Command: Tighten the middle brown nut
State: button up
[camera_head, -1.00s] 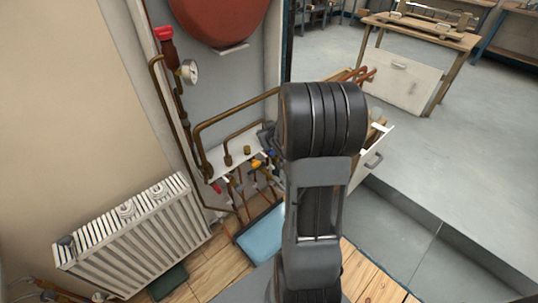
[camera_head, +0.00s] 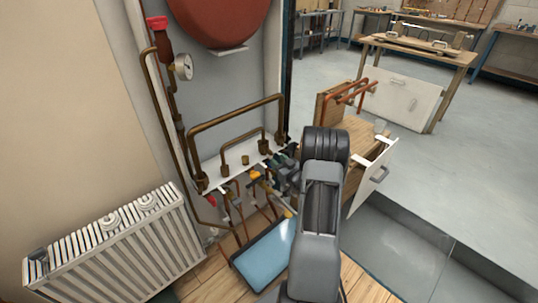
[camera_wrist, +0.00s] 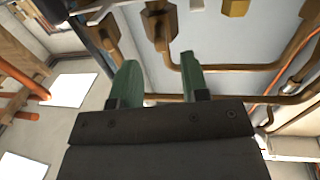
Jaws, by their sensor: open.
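Several brown nuts sit along a white ledge on the wall panel in the head view. The middle brown nut (camera_head: 245,160) stands alone, with no pipe rising from it, between the ends of the small bent pipe. In the wrist view it is probably the nut at the top edge (camera_wrist: 235,8), partly cut off. Two other brown nuts there, one left (camera_wrist: 106,36) and one centre (camera_wrist: 159,26), carry pipes. My gripper (camera_wrist: 158,82) has its two green fingers apart with nothing between them. It is apart from the middle nut, right of it in the head view, partly hidden by my arm.
Copper pipes (camera_head: 235,113) arch above the ledge. Valves with yellow (camera_head: 254,175) and red handles hang below it. A blue tray (camera_head: 265,252) lies on the floor. A white radiator (camera_head: 115,240) stands left, and a wooden cabinet (camera_head: 345,140) right.

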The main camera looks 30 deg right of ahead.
aim_at(272, 155)
jog(key=shift+w+d+b, duration=0.1)
jog(key=shift+w+b, duration=0.3)
jog(key=shift+w, duration=3.15)
grip_shut()
